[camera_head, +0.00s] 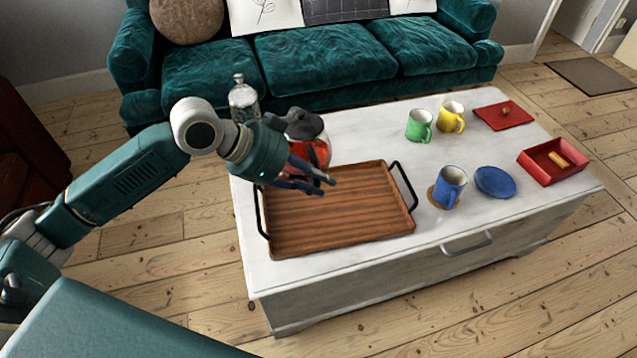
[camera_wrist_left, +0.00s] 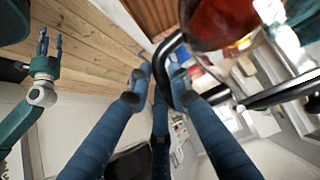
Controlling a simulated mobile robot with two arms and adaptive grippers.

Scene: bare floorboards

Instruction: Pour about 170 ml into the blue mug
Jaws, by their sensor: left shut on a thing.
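The blue mug (camera_head: 447,190) stands upright on a round brown coaster (camera_head: 432,196) near the table's front right. A glass pot (camera_head: 321,152) with red liquid and a dark lid is at the tray's back edge. My left gripper (camera_head: 320,181) is shut on its black handle (camera_wrist_left: 166,47); the pot's red body (camera_wrist_left: 215,18) fills the top of the left wrist view. The pot looks roughly upright; its base is partly hidden, and I cannot tell whether it touches anything. My right gripper (camera_wrist_left: 48,42) shows in the left wrist view, fingers apart and empty.
A wooden tray (camera_head: 340,215) with black handles lies left of the mug. Green (camera_head: 419,125) and yellow (camera_head: 450,117) mugs stand behind. A blue saucer (camera_head: 495,181), red box (camera_head: 552,161) and red mat (camera_head: 502,115) lie right. A glass jar (camera_head: 243,100) stands at the back left.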

